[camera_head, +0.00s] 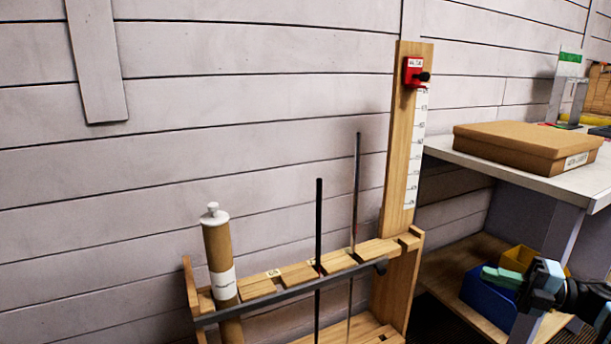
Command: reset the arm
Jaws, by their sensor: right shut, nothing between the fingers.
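My right gripper (501,277) shows at the lower right, with pale green fingers pointing left. It is shut and holds nothing. It is in front of the lower shelf, to the right of the wooden rack (262,299) and apart from it. The left gripper is not in view. Two thin shafts, one black (319,225) and one grey (356,190), stand upright in slots of the rack. Their lower ends are cut off by the picture's edge.
A cardboard tube (218,250) with a white cap stands in the rack's left end. A tall wooden post (397,150) carries a red block (412,71) and a scale. At right, a bench (480,160) holds a flat brown box (525,145). Blue (483,300) and yellow (517,258) bins sit below.

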